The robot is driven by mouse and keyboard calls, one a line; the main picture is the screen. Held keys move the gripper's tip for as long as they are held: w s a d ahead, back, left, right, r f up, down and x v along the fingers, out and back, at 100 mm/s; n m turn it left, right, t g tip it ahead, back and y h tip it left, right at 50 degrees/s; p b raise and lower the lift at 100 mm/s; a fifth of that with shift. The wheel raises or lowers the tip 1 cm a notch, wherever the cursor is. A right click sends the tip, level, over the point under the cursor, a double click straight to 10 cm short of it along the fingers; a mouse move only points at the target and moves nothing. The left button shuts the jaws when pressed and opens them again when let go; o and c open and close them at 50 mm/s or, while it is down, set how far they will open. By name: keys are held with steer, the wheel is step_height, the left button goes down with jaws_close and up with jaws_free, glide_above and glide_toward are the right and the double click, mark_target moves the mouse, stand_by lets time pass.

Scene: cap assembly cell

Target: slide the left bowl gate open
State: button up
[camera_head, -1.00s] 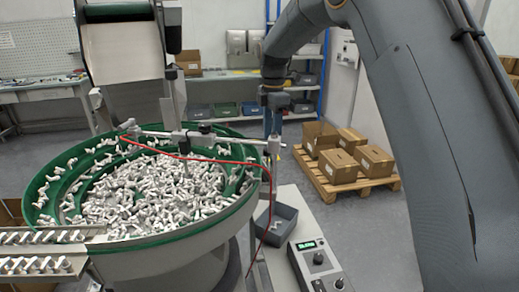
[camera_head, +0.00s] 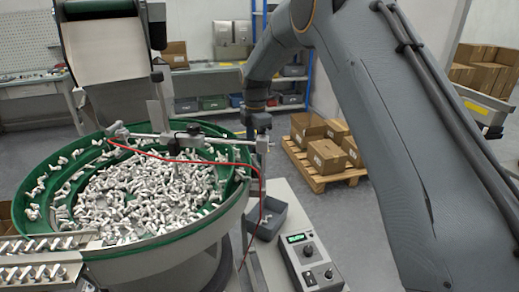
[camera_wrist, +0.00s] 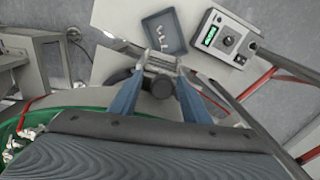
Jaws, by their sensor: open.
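The feeder bowl (camera_head: 108,266) has a green inner wall and is full of small white and grey parts. A metal bar (camera_head: 220,139) with clamps and a dark knob crosses its far side and ends near the bowl's right rim. My gripper is at that bar's right end in the head view, its fingertips too small to make out. In the wrist view my gripper (camera_wrist: 157,88) is open, with two blue fingers apart. A metal bracket (camera_wrist: 158,60) lies just beyond and between the fingertips; I cannot tell whether it is the gate, or whether they touch it.
A grey bin (camera_head: 267,218) with a few parts and a control box (camera_head: 309,262) with a green display stand right of the bowl. A red cable (camera_head: 262,190) hangs beside the bowl. Cartons on a pallet (camera_head: 318,180) stand farther back. Part-filled rails (camera_head: 40,272) are at lower left.

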steer(key=shift+c, duration=0.3)
jaws_close()
steer(key=shift+r+p, duration=0.3)
steer(key=shift+r, duration=1.9)
steer(key=shift+c, duration=0.2)
jaws_free()
steer(key=shift+w+f, duration=0.1)
steer(key=shift+w, duration=0.05)
steer(key=shift+o, duration=0.5)
steer(key=shift+d, duration=0.1)
step_height(320, 180, up, 8)
steer(key=b, duration=0.3)
steer(key=shift+f, duration=0.15)
